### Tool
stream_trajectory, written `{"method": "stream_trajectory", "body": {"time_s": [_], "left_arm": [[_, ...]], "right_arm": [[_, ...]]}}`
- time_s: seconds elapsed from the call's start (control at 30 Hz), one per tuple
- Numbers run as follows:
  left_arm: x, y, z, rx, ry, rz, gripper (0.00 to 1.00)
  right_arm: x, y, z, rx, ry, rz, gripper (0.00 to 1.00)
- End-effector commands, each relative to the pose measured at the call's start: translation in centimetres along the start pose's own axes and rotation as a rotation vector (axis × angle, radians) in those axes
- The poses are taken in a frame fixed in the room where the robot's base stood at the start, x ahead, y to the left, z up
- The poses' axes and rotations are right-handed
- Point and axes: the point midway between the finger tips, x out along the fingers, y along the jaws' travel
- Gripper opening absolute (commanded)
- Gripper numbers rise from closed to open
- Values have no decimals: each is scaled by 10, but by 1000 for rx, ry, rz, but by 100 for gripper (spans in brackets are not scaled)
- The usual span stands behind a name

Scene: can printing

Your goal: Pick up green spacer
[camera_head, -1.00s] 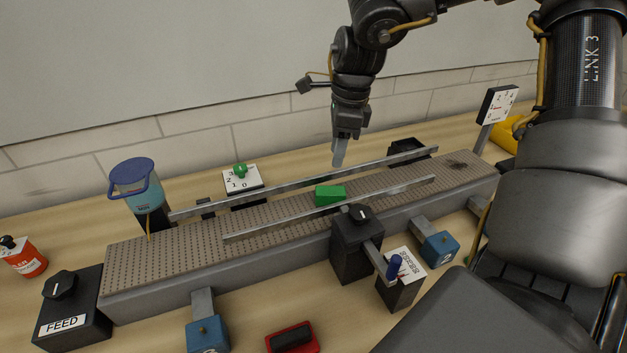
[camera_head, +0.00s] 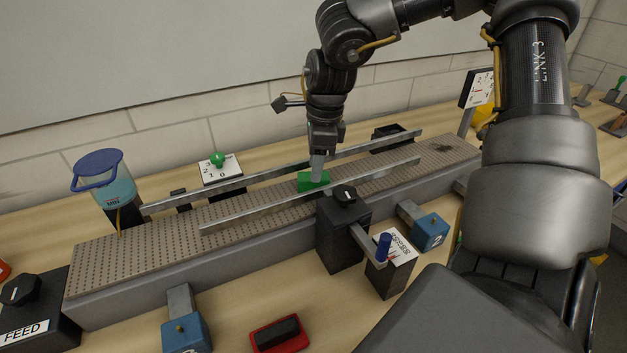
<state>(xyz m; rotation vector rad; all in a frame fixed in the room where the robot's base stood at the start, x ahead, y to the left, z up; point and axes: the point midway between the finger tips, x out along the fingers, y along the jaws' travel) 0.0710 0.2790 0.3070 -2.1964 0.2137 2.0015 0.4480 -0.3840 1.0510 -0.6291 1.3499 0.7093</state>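The green spacer (camera_head: 313,182) is a small bright green block. It lies on the perforated conveyor belt (camera_head: 130,250), between the two metal guide rails. My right gripper (camera_head: 317,178) points straight down with its fingertips at the spacer, overlapping its upper part in the view. The fingers show edge-on as one narrow shape, so I cannot tell whether they are apart or closed on the block. The spacer appears to rest on the belt. My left gripper is not in view.
Metal rails (camera_head: 300,200) run along the belt on both sides. A black box with a knob (camera_head: 343,222) stands close at the front rail. A blue-lidded jug (camera_head: 104,185) and a dial with a green knob (camera_head: 220,170) are behind. A red-and-black pad (camera_head: 279,335) lies in front.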

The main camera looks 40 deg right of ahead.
Motion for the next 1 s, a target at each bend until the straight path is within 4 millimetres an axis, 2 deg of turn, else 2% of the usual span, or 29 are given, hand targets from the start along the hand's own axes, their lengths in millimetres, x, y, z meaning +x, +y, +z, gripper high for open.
{"method": "stream_trajectory", "body": {"time_s": [0.03,0.1,0.2,0.4,0.63,0.87,1.0], "left_arm": [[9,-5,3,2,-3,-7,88],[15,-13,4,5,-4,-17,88],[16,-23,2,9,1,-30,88],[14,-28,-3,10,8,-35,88],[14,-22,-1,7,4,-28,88],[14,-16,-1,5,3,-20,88],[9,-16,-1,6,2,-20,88]], "right_arm": [[14,1,-2,0,1,2,37],[25,0,-2,1,1,1,37],[30,0,-1,1,1,0,37],[28,0,0,1,0,-1,37],[28,0,-1,1,0,-1,8],[27,0,0,1,0,-1,8],[20,0,0,1,0,-2,8]]}}
